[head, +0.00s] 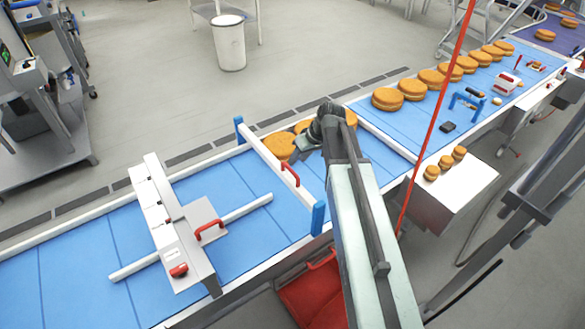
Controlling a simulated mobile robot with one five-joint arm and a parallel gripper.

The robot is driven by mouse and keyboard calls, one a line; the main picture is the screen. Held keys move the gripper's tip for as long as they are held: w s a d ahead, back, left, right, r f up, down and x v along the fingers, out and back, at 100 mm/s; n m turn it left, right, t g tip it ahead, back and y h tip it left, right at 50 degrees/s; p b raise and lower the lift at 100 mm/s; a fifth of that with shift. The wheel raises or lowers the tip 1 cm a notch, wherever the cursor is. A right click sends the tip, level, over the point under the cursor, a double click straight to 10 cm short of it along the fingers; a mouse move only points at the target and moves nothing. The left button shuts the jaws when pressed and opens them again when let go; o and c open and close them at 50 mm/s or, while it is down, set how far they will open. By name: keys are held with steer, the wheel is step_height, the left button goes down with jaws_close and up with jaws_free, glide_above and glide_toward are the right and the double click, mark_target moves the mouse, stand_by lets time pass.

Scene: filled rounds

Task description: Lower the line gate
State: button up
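The line gate (264,152) is a white bar across the blue conveyor, between a blue post (240,130) at the far side and another blue post (318,218) at the near side. A red handle (290,174) sits on the bar. I cannot tell how high the bar is above the belt. My gripper (308,145) is a dark shape at the end of my arm, beyond and right of the handle, over the round cakes. It appears apart from the handle. Its fingers are too small and partly hidden to tell whether they are open.
Orange-brown filled rounds (280,147) lie just beyond the gate, and a row of more (388,99) continues up the belt. A white machine (170,222) with a red handle stands on the belt at left. A red bin (315,290) is below the near edge.

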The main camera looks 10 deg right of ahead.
steer(key=b+x, duration=0.4)
steer(key=x, duration=0.2)
steer(key=shift+s+a, duration=0.1)
steer(key=shift+r, duration=0.2)
steer(key=shift+c, duration=0.4)
jaws_close()
stand_by(0.5)
